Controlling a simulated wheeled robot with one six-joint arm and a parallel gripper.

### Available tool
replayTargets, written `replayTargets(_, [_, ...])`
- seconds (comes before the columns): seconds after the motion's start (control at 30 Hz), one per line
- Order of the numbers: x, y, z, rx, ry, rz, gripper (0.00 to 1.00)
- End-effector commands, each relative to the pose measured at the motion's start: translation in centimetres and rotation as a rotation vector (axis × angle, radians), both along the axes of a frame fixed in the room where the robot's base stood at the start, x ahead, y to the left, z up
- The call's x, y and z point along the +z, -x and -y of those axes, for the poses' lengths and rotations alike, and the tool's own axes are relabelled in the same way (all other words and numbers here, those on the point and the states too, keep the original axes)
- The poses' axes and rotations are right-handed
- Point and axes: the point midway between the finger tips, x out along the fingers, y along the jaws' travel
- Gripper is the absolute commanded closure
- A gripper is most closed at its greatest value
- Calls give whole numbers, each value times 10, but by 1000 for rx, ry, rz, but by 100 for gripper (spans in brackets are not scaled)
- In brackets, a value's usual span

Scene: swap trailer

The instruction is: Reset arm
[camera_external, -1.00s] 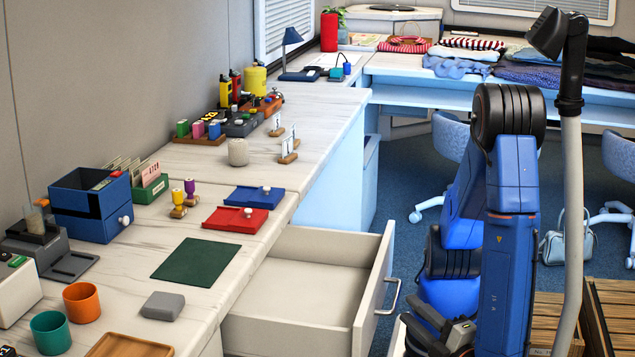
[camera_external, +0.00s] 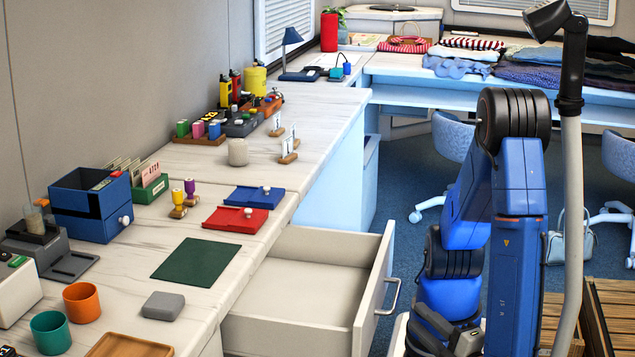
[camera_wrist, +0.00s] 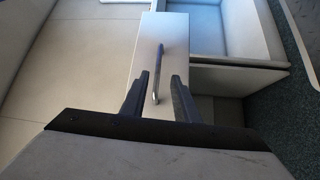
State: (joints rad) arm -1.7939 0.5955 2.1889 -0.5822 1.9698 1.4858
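My blue arm (camera_external: 518,220) stands folded at the right of the external view, beside the open drawer. My gripper (camera_external: 440,330) is low at the bottom of that view, to the right of the drawer front. In the wrist view, my gripper (camera_wrist: 158,88) has its two dark fingers apart with nothing held between them. The drawer handle (camera_wrist: 158,72) shows beyond and between the fingertips, and does not appear gripped. The drawer (camera_external: 315,290) is pulled out and looks empty.
The counter holds a green mat (camera_external: 198,262), a grey block (camera_external: 163,306), a red tray (camera_external: 236,220), a blue tray (camera_external: 254,196) and orange (camera_external: 82,302) and green (camera_external: 50,333) cups. A wooden pallet (camera_external: 610,310) and chairs stand on the right.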

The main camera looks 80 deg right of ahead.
Motion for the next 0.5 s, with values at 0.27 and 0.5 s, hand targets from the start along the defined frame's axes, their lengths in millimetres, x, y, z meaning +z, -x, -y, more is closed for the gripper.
replayTargets(0.27, [16,-1,-9,-166,-136,-411,72])
replayTargets(0.5, [46,6,-37,-190,-326,-854,72])
